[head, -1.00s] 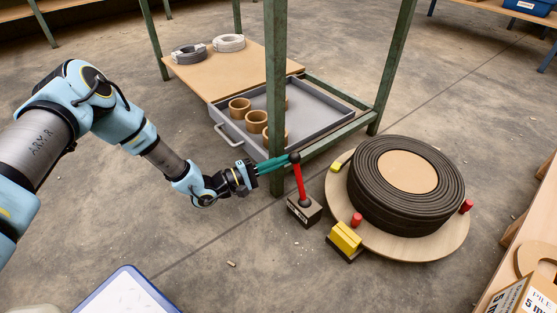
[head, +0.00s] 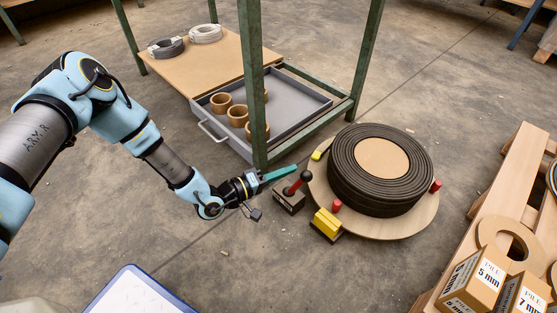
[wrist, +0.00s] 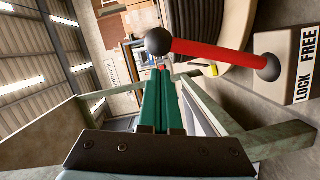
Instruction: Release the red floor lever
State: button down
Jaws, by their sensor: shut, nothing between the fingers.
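The red floor lever (head: 296,184) with a black ball knob stands on a small dark box (head: 287,203) on the floor. It leans over to the right, towards the coil. In the wrist view the lever (wrist: 210,53) runs from its knob to a pivot on the box (wrist: 300,75), marked LOCK and FREE. I cannot tell which word it points to. My gripper (head: 293,169) is shut and empty, its green fingers pointing at the lever from the left. In the wrist view my gripper's tips (wrist: 163,72) are just below the knob; I cannot tell if they touch.
A round board (head: 405,229) with a dark coil (head: 380,200) and a yellow block (head: 327,222) stand right of the lever. A green frame leg (head: 253,90) rises close behind my gripper, beside a grey tray (head: 290,122). The floor in front is clear.

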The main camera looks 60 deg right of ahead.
jog(key=shift+s+a+f, duration=0.1)
jog(key=shift+s+a, duration=0.05)
jog(key=shift+s, duration=0.3)
jog(key=shift+s+a+f, duration=0.1)
jog(key=shift+s+a, duration=0.05)
jog(key=shift+s, duration=0.3)
jog(key=shift+s, duration=0.1)
jog(key=shift+a, duration=0.1)
